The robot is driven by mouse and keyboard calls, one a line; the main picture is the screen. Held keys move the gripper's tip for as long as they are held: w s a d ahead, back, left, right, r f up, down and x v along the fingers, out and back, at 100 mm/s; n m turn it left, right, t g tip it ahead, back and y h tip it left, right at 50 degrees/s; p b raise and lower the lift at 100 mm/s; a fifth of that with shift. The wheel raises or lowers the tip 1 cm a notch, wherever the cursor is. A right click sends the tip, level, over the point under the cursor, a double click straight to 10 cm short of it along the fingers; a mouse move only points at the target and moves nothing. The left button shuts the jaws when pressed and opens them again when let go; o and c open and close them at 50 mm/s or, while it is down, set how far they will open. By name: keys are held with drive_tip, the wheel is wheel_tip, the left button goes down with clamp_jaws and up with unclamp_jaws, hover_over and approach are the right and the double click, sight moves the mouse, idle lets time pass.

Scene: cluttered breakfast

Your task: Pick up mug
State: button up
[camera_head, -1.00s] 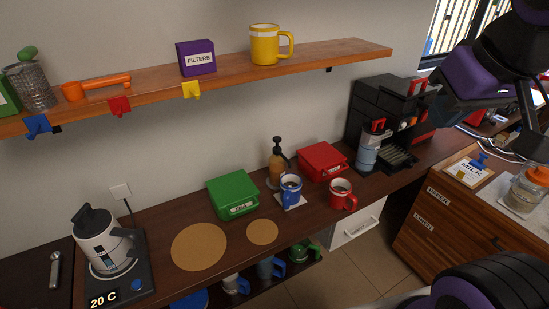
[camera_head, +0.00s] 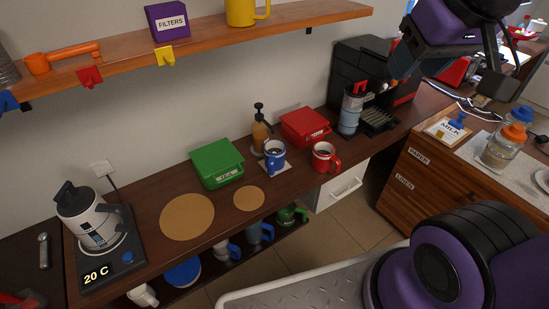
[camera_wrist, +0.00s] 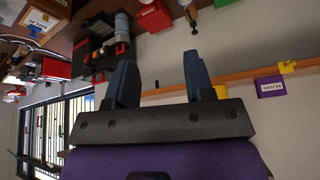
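A red mug (camera_head: 325,157) with dark contents stands upright on the counter. A blue mug (camera_head: 275,157) stands left of it on a light coaster. A yellow mug (camera_head: 243,10) stands on the wall shelf, cut off by the top edge. Several more mugs, including a green one (camera_head: 291,214) and a blue one (camera_head: 260,232), stand on the lower shelf under the counter. My gripper (camera_wrist: 160,75) is open and empty in the wrist view, its fingers well apart. In the head view it is at the upper right, above and apart from the mugs.
A coffee machine (camera_head: 350,75) stands behind and right of the red mug. Red (camera_head: 305,127) and green (camera_head: 218,163) boxes and a pump bottle (camera_head: 260,132) stand near the wall. The wall shelf (camera_head: 120,62) overhangs the counter. Two round cork mats (camera_head: 187,217) are bare.

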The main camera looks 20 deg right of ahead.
drive_tip(key=shift+o, duration=0.2)
drive_tip(key=w+a+f+m+g, duration=0.1)
drive_tip(key=w+a+f, duration=0.1)
drive_tip(key=w, duration=1.1)
drive_tip(key=shift+a+f+g, duration=0.2)
drive_tip(key=shift+f+g, duration=0.1)
drive_tip(key=shift+f, duration=0.55)
drive_tip(key=m+g, duration=0.3)
hover_over(270, 163)
drive_tip(key=s+d, duration=0.3)
wheel_tip(270, 163, down, 24)
drive_tip(key=shift+m+g, duration=0.3)
drive_tip(key=shift+m, duration=0.3)
drive_tip(key=f, duration=0.6)
drive_tip(key=w+a+f, duration=0.1)
drive_tip(key=f, duration=0.5)
drive_tip(key=w+a+f, duration=0.1)
drive_tip(key=f, duration=0.5)
drive_tip(key=shift+w+a+f, duration=0.3)
drive_tip(key=shift+a+f, duration=0.05)
drive_tip(key=shift+f, duration=1.35)
drive_tip(key=shift+w+a+f, duration=0.1)
drive_tip(key=shift+f, duration=1.35)
clamp_jaws()
